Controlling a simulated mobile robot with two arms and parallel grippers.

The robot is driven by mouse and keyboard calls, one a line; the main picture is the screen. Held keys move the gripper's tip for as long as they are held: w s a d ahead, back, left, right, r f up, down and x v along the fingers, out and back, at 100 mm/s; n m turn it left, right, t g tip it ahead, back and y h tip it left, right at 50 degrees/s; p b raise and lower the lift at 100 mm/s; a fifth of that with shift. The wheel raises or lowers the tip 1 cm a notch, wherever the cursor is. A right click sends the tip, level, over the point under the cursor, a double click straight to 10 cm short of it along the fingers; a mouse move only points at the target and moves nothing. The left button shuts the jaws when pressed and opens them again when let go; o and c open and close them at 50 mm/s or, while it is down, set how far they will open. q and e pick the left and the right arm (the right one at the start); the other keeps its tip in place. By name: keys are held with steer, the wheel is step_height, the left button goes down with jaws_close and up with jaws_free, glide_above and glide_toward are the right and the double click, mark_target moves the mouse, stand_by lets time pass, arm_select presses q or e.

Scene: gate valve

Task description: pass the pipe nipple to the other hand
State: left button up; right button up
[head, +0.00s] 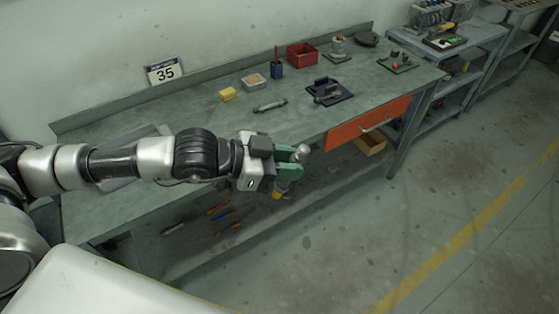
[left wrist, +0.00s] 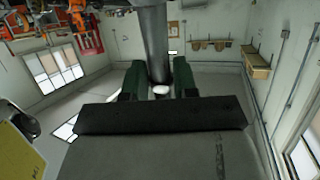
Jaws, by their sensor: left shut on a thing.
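My left gripper (head: 290,163) has green fingers and is held out in front of the workbench's near edge. It is shut on the pipe nipple (head: 302,151), whose pale metal end shows at the fingertips. The fingers hide much of its body. In the left wrist view, the green fingers (left wrist: 158,82) close on either side of a pale round end, and a grey cylinder (left wrist: 153,40) extends up beyond them. I cannot tell for sure that this cylinder is all nipple. My right gripper is in neither view.
The workbench (head: 218,119) carries a yellow block (head: 227,94), a long metal part (head: 270,105), a blue cup (head: 277,71), a red bin (head: 302,54) and a dark mat (head: 343,95) with parts. An orange drawer (head: 368,122) hangs under its front edge. The floor at the right is clear.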

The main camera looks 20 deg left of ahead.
arm_select(q)
steer(key=shift+s+d+r+m+g+h, duration=0.2)
steer(key=shift+d+r+m+g, duration=0.3)
steer(key=shift+d, duration=0.25)
steer(key=shift+s+d+r+m+g+h, duration=0.1)
steer(key=shift+d+r+m+g+h, duration=0.1)
steer(key=shift+d+r+m+g, duration=0.4)
steer(key=shift+s+d+r+m+g+h, duration=0.15)
steer(key=shift+d+r+m+g+h, duration=0.2)
steer(key=shift+d, duration=0.55)
